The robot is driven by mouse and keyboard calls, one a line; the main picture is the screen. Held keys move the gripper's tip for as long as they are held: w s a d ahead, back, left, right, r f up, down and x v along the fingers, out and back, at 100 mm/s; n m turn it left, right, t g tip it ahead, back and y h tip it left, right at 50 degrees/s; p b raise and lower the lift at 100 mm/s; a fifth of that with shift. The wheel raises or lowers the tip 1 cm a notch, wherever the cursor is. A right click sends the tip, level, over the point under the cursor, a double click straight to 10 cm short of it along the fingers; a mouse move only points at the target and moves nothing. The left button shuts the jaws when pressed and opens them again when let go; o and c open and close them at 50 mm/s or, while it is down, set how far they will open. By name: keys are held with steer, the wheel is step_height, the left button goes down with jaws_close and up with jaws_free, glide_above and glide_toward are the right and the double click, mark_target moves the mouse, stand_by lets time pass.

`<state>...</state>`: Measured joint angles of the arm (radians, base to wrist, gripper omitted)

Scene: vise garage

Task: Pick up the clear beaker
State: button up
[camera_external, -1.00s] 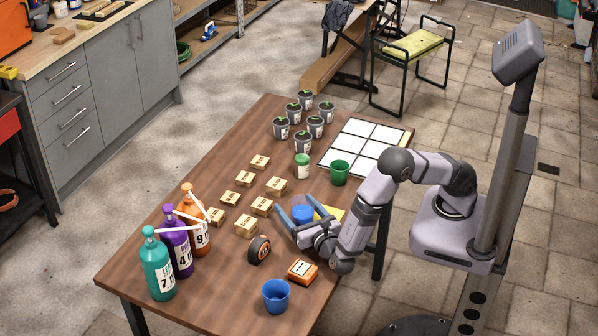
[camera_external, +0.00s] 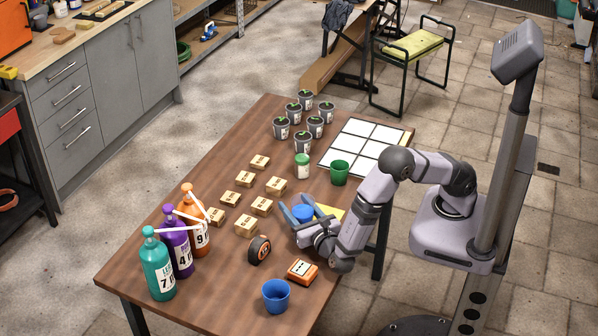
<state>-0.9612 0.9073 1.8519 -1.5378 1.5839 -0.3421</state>
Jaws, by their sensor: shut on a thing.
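A small blue-looking vessel (camera_external: 303,212) stands near the right edge of the table, between the fingers of my gripper (camera_external: 299,211). It looks like the clear beaker with something blue in it, but it is too small to be sure. My gripper reaches in low from the front right, with one finger on each side, and is shut on it. The fingers hide part of its sides and base. I cannot tell whether it is off the table.
A green cup (camera_external: 339,173), a blue cup (camera_external: 276,296), an orange box (camera_external: 302,271), a tape roll (camera_external: 259,250) and several small cartons (camera_external: 246,226) stand around. Bottles (camera_external: 158,268) stand at the left.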

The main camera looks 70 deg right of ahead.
step_height(320, 180, up, 10)
steer(key=shift+f, duration=0.2)
stand_by(0.9)
